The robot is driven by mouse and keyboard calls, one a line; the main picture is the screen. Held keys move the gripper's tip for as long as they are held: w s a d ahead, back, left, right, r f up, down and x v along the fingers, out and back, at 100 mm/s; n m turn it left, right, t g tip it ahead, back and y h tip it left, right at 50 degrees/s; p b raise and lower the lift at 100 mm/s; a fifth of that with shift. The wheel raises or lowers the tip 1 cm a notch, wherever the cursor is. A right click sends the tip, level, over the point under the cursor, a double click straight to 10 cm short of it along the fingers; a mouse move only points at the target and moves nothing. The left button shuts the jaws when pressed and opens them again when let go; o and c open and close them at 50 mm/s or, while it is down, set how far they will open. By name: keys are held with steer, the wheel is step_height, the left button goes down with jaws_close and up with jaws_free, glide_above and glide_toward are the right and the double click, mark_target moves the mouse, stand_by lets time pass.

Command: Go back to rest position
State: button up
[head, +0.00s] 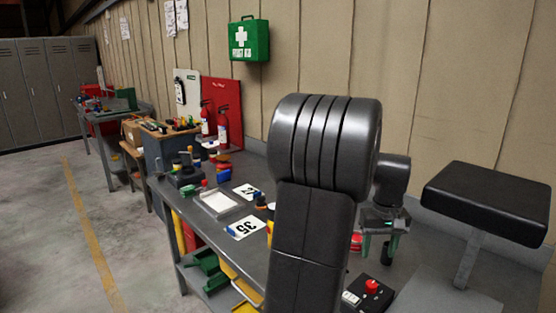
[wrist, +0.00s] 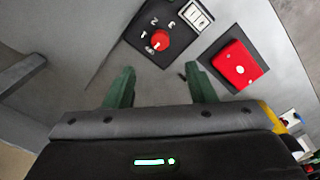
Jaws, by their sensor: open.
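My gripper (head: 378,244) hangs pointing down over the right part of the grey workbench (head: 235,182), partly hidden behind my own arm in the head view. In the wrist view its two green fingers (wrist: 160,87) stand wide apart with nothing between them. Beyond the fingertips lies a dark control box with a red knob (wrist: 160,39). To its right is a red block-like thing (wrist: 238,66) on a dark base. My arm rises large in the middle of the head view and hides much of the bench.
A black padded seat-like thing on a post (head: 487,200) stands close to the right of my arm. Number cards (head: 244,227), a white-lined tray (head: 216,202) and several bottles sit on the bench's left part. A green first aid box (head: 249,40) hangs on the wall. The floor at left is clear.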

mark_target(372, 283)
step_height(372, 283, down, 11)
steer(key=shift+f, duration=0.2)
steer(key=shift+r, duration=0.15)
stand_by(0.3)
